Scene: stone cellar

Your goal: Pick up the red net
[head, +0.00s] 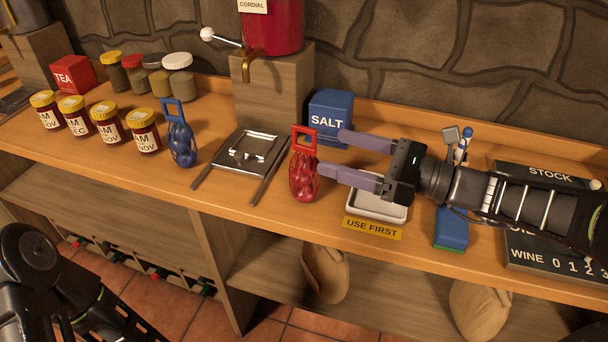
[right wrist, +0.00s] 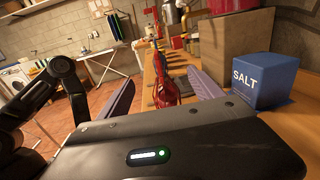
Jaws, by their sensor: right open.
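The red net (head: 305,180), a mesh bag of red contents with a square red handle on top, stands upright on the wooden counter near its front edge. My right gripper (head: 332,153) is open, just right of the net, with its purple fingers pointing left at it. In the right wrist view the net (right wrist: 166,90) shows between the two spread fingers, beyond the gripper body. I see no grip on it. My left arm shows at the lower left of the head view; its gripper is not visible.
A blue salt box (head: 331,116) stands behind the fingers. A white tray (head: 376,209) lies under my right gripper. A metal drip tray (head: 243,158) is left of the net, then a blue net (head: 181,143) and several jars. A blue-green sponge (head: 451,228) is at right.

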